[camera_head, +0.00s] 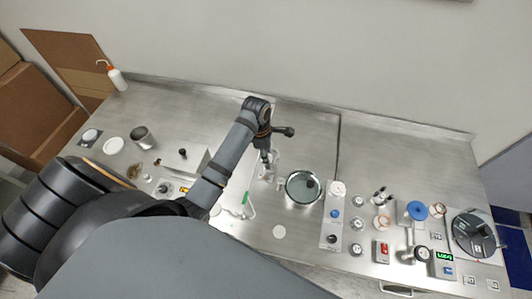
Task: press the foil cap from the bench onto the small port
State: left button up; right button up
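My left arm comes in from the lower left and bends down over the middle of the bench. Its gripper (269,168) is small and pale beside the round glass-topped chamber (290,200); I cannot tell whether its fingers are open or hold anything. A small stub sticks out of the chamber's left side (281,186); I cannot tell whether it is the small port. I cannot pick out the foil cap for certain. A pale flat disc (279,231) lies on the bench in front of the chamber. My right gripper is not in view.
Small round fittings (358,201), a red-faced box (382,251) and a green-lit meter (444,262) crowd the right side of the steel bench (310,130). The back middle is clear.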

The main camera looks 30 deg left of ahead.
pick_arm(q)
jog(key=shift+f, duration=0.55)
dwell(0.7)
jog(key=o, duration=0.8)
jog(key=r, duration=0.7)
jog(key=shift+s+a+r, duration=0.2)
jog(key=shift+a+r, duration=0.05)
jog(key=shift+a, duration=0.15)
